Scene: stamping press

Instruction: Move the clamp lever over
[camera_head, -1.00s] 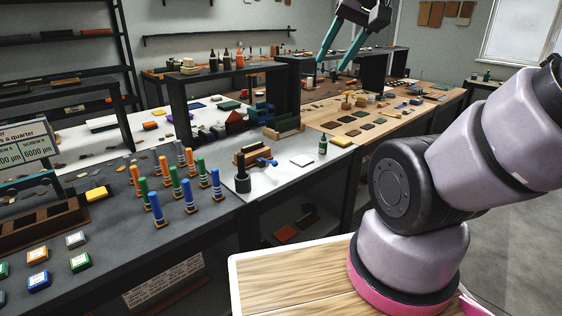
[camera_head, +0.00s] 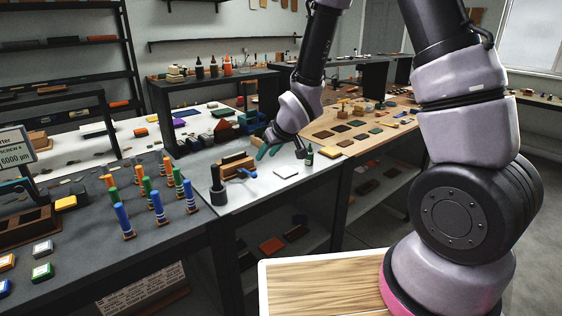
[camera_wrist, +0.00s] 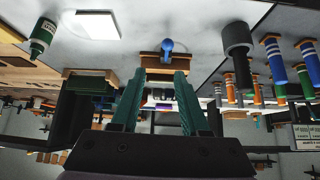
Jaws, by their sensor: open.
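The clamp lever is a short blue handle (camera_head: 247,173) on the light worktop, at the front of a brown wooden block (camera_head: 236,162). In the wrist view, which looks upside down, the blue lever (camera_wrist: 167,46) stands in front of the brown block (camera_wrist: 165,60). My gripper (camera_head: 267,151) has teal fingers and hangs above and behind the lever, close to it but apparently not touching. In the wrist view the two fingers (camera_wrist: 167,76) are spread apart with nothing between them, and point toward the block and lever.
A dark cylinder post (camera_head: 218,187) stands left of the lever. A green bottle (camera_head: 309,155) and a white pad (camera_head: 286,171) are to the right. Several blue, orange and green handled stamps (camera_head: 157,207) stand on the dark table at left.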

